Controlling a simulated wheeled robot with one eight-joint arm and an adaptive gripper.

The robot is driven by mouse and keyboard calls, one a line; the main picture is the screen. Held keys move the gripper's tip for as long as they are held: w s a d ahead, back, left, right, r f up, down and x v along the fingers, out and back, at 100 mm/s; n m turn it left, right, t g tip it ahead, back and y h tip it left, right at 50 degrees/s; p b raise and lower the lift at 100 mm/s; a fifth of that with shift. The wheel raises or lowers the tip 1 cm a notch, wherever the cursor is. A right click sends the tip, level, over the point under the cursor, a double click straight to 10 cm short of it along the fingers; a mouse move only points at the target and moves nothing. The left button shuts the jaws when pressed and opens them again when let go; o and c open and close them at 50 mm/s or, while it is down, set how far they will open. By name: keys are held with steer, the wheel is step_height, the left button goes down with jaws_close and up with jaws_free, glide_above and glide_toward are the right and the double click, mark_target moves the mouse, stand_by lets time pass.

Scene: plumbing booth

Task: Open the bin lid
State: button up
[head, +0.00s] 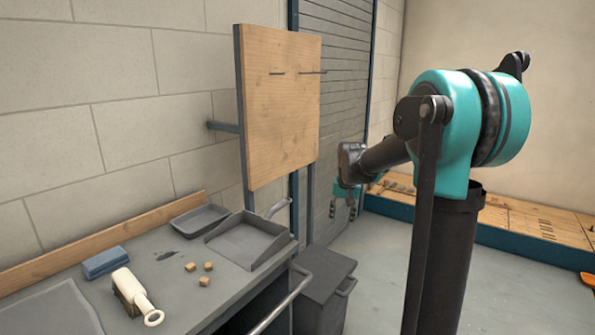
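A dark grey bin (318,312) stands on the floor at the bottom middle, just right of the workbench. Its lid (322,272) looks shut, lying flat on top. A small handle (347,286) shows at the right side near the lid's edge. My gripper (342,211) hangs above and beyond the bin, apart from it, with its fingers pointing down. It is small in the view, but its two fingertips look spread apart with nothing between them. Part of the wrist covers the gripper's far side.
The grey workbench (222,284) at left carries a dustpan (245,243), a tray (199,221), a blue block (104,262), a cream tool (132,290) and small cubes (205,281). A metal rail (288,302) juts beside the bin. A wooden board (280,110) stands above. Floor at right is clear.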

steer(key=s+d+f+n, duration=0.1)
steer(key=s+f, duration=0.3)
steer(key=s, duration=0.6)
steer(key=s+d+f+n+t, duration=0.15)
steer(key=s+f, duration=0.35)
steer(key=s, duration=0.5)
steer(key=s+d+f, duration=0.2)
steer(key=s+f, duration=0.2)
steer(key=s, duration=0.5)
steer(key=m+g+y, duration=0.1)
steer(key=m+g, duration=0.2)
steer(key=m, duration=0.4)
glide_above(351, 286)
steer(key=s+d, duration=0.2)
steer(key=d, duration=0.1)
step_height(351, 286, down, 14)
steer(key=f, duration=0.1)
steer(key=a+f, duration=0.1)
steer(key=f, duration=0.4)
steer(key=w+a+f, duration=0.1)
steer(key=f, duration=0.4)
steer(key=a+f, duration=0.1)
steer(key=f, duration=0.5)
steer(key=shift+w, duration=0.4)
jaws_close()
